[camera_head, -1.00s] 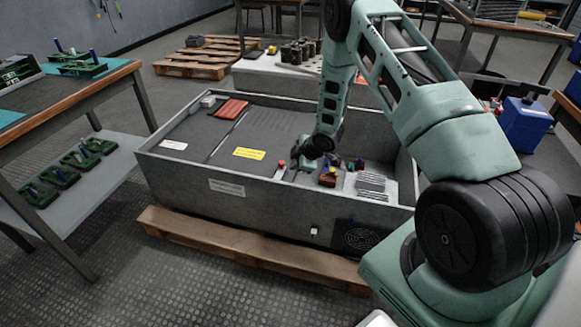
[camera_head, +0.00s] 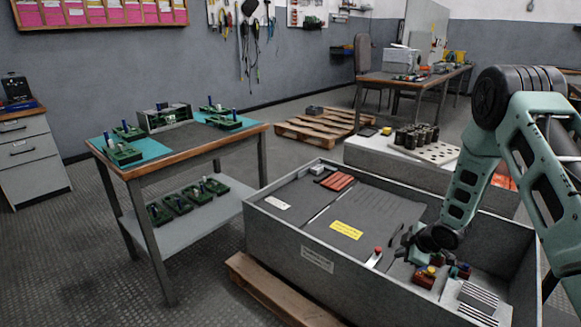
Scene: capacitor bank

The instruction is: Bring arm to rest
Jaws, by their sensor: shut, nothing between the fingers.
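My green and black arm comes in from the right and reaches down over the grey open cabinet (camera_head: 290,232). My gripper (camera_head: 408,245) is small in the head view, beside the dark wrist joint. It is shut and holds nothing. It hangs low over the cabinet's right part, near a red-topped lever (camera_head: 376,256) and a red block with a yellow button (camera_head: 425,277). I cannot tell whether it touches anything there.
The cabinet stands on a wooden pallet (camera_head: 270,293). A workbench (camera_head: 150,168) with green boards is at left. A plinth with dark cylinders (camera_head: 416,135) stands behind the cabinet. Another pallet (camera_head: 318,124) lies at the back. Floor is clear at the front left.

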